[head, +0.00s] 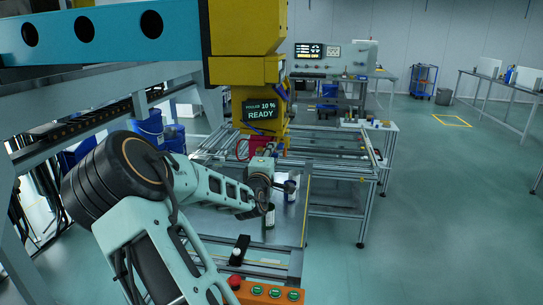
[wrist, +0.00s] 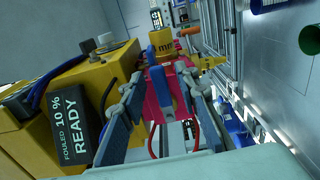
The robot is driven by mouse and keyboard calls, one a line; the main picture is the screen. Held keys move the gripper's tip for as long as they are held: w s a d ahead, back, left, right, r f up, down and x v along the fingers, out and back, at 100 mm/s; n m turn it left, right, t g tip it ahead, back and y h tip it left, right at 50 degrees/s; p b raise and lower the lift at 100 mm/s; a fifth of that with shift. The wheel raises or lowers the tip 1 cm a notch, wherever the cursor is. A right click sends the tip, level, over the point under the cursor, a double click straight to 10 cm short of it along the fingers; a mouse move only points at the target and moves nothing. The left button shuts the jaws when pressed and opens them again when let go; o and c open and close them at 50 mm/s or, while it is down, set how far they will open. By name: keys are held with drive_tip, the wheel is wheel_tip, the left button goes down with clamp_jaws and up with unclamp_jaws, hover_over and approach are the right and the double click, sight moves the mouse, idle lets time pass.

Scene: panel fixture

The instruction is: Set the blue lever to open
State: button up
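The blue lever (wrist: 182,92) shows in the wrist view as an upright blue bar in front of a red-pink block (wrist: 158,92). My gripper (wrist: 165,88) is open, with its grey fingers spread on either side of the lever. The lever lies nearer the right finger; I cannot tell whether they touch. In the head view my gripper (head: 264,155) reaches toward the yellow machine, just below its display, beside a red part (head: 243,149). I cannot make out the lever clearly there.
The display (head: 261,110) on the yellow machine reads "FOULED 10 % READY"; it also stands close left of my fingers in the wrist view (wrist: 72,122). A red cable (wrist: 152,140) hangs near the fingers. A button box (head: 270,292) is at the front. The floor at right is open.

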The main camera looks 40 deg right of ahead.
drive_tip(key=v, duration=1.2)
idle(0.3)
